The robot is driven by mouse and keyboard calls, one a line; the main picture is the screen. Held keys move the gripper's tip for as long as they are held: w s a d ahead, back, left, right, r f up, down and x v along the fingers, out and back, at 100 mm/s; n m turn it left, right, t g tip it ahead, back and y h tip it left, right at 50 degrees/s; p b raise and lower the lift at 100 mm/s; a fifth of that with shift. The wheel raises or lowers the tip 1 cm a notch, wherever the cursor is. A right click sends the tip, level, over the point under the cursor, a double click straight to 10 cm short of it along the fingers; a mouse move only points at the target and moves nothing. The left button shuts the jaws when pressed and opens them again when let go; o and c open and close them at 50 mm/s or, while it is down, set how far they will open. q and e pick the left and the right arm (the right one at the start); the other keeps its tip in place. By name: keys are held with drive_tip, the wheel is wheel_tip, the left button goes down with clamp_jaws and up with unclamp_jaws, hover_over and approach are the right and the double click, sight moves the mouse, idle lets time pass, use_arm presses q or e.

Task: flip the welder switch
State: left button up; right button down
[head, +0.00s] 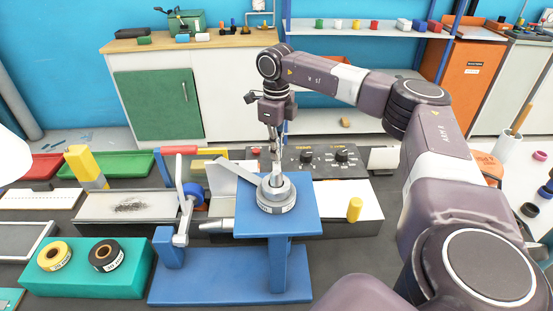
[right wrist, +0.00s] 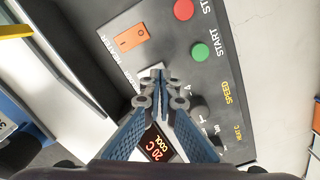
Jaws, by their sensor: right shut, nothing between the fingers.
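The welder's dark control panel (head: 322,168) stands behind the blue stand in the head view. I cannot tell whether the tips touch the panel. In the head view the right gripper (head: 273,160) points down behind the round metal part on the stand, which partly hides the panel. My left gripper is not in view.
Near the switch are a red button (right wrist: 183,9), a green START button (right wrist: 200,52) and a lit display (right wrist: 158,146) reading 20 C COOL. The blue stand (head: 282,258) is in front of the panel. A teal block (head: 85,283) with two tape rolls sits at left.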

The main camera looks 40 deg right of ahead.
sight(276, 163)
drive_tip(key=shift+f, duration=0.6)
idle(0.7)
drive_tip(key=shift+f+b, duration=0.5)
drive_tip(key=shift+f, duration=0.05)
drive_tip(key=shift+r, duration=0.1)
idle(0.3)
wheel_tip(276, 163, up, 3)
drive_tip(key=p, duration=0.2)
drive_tip(key=shift+p, duration=0.3)
wheel_tip(276, 163, up, 2)
drive_tip(key=shift+r+p, duration=0.15)
drive_tip(key=shift+p, duration=1.1)
drive_tip(key=shift+r+p, duration=0.65)
drive_tip(key=shift+r, duration=0.15)
